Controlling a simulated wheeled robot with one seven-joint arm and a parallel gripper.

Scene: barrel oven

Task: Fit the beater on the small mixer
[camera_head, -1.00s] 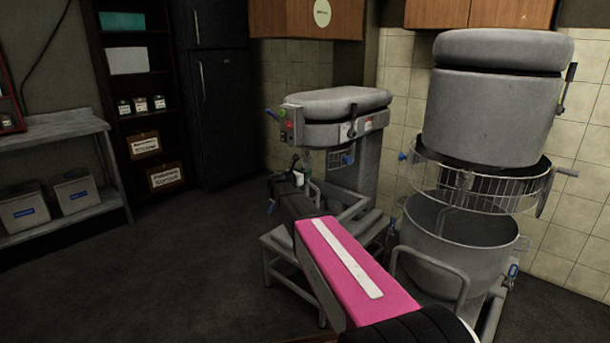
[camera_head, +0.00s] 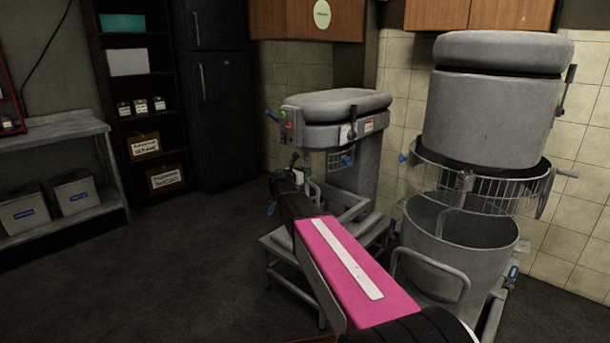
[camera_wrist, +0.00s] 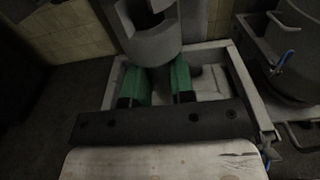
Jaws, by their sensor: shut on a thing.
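The small mixer (camera_head: 337,106) stands in the middle of the head view, with a grey head and coloured buttons on its left end. Its lower frame is partly hidden behind my arm. My gripper (camera_wrist: 160,85) shows two green fingers in the wrist view, close together just below a grey rounded part (camera_wrist: 153,45) of the mixer. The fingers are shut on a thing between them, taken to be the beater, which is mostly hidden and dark. In the head view, my gripper is at the mixer's front, under its head. I cannot tell whether the beater touches the mixer.
A large mixer (camera_head: 492,105) with a wire guard (camera_head: 485,188) and a deep bowl (camera_head: 450,250) stands close on the right. A metal shelf table (camera_head: 50,130) and a dark rack (camera_head: 140,75) are at the left. The floor (camera_head: 150,270) at the left is clear.

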